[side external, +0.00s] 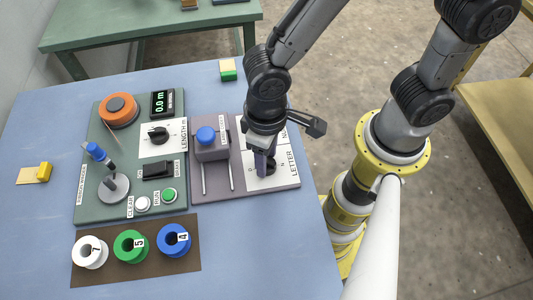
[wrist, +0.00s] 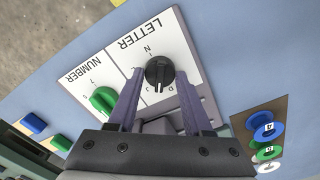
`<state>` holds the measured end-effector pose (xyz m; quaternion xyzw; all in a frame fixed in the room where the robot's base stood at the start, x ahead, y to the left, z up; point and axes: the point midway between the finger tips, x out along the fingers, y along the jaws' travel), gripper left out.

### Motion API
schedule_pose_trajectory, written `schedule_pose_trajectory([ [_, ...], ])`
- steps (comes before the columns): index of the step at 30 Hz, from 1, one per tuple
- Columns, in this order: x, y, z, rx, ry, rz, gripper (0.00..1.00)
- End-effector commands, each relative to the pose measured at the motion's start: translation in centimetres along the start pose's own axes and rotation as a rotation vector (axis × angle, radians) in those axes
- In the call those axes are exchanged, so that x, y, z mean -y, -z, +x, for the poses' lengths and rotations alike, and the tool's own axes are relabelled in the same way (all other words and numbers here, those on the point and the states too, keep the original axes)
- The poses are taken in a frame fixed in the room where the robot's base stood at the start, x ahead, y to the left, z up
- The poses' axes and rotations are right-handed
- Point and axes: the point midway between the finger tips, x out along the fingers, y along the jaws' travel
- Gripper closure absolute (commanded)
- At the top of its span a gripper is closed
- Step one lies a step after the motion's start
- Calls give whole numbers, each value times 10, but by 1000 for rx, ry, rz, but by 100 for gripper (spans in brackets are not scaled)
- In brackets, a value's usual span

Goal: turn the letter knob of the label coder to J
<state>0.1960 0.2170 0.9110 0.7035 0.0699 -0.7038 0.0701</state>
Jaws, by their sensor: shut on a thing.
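The black letter knob (wrist: 159,72) sits on a white LETTER panel (wrist: 135,62) of the label coder. In the wrist view it lies between the two purple fingers of my gripper (wrist: 160,82), which is shut on it. A pale mark shows on the knob, near small letters at its lower side; I cannot tell surely which letter it points to. In the side view my gripper (side external: 265,166) comes down from above onto the LETTER panel (side external: 288,170), and hides most of the knob.
A green knob (wrist: 103,99) on the NUMBER panel stands beside the letter knob. The blue-topped press handle (side external: 206,135) is left of my gripper in the side view. White, green and blue spools (side external: 174,240) stand on a brown mat (side external: 135,272). The blue table's front is clear.

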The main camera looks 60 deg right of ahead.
Motion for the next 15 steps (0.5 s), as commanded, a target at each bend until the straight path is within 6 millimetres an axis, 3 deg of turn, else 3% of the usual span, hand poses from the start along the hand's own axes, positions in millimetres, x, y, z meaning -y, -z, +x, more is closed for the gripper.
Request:
schedule_pose_trajectory([
  [15,0,0,-1,-2,1,372,100],
])
